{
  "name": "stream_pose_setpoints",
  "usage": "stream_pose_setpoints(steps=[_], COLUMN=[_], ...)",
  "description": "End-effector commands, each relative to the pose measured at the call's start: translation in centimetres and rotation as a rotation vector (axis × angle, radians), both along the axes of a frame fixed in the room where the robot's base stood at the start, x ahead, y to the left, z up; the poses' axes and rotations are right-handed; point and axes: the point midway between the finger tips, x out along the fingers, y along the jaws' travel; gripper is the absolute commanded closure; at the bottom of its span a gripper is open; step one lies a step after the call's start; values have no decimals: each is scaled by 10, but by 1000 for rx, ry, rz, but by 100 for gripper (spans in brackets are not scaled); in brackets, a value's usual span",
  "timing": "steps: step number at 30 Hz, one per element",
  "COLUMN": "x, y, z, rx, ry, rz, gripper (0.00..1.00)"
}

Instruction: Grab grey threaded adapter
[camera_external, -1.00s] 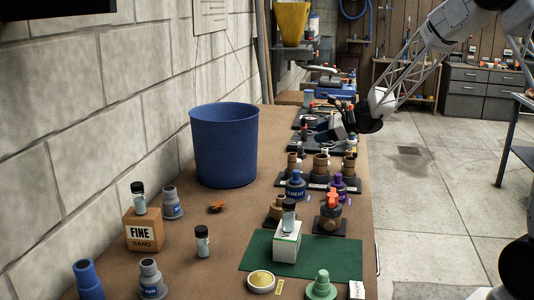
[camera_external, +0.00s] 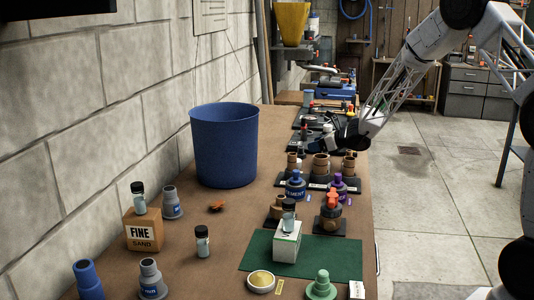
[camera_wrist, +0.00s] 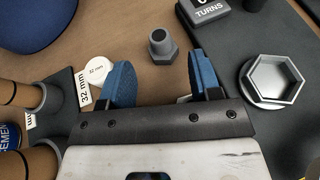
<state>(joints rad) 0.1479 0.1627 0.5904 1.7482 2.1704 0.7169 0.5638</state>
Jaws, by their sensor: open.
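The grey threaded adapter (camera_wrist: 162,46), a small piece with a hex base and a round hollow neck, stands on the brown bench in the wrist view. My gripper (camera_wrist: 160,62) is open, with blue finger pads. The adapter shows just beyond the fingertips, between their lines, and does not appear touched. In the external view my gripper (camera_external: 330,141) is low over the far right part of the bench; the adapter cannot be made out there.
A grey hexagonal socket (camera_wrist: 272,80) sits on a dark panel, right of my gripper, near a "TURNS" block (camera_wrist: 208,10). A blue bin (camera_external: 224,145) stands on the bench.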

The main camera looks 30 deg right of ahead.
Motion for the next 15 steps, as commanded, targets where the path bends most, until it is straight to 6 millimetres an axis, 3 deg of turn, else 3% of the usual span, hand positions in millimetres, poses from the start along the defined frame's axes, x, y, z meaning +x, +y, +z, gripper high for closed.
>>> stream_pose_setpoints(steps=[7, 15], x=[14, 16], y=[7, 8], z=[-6, -7], rx=[0, 0], ry=[-1, -1], rz=[0, 0], gripper=[42, 42])
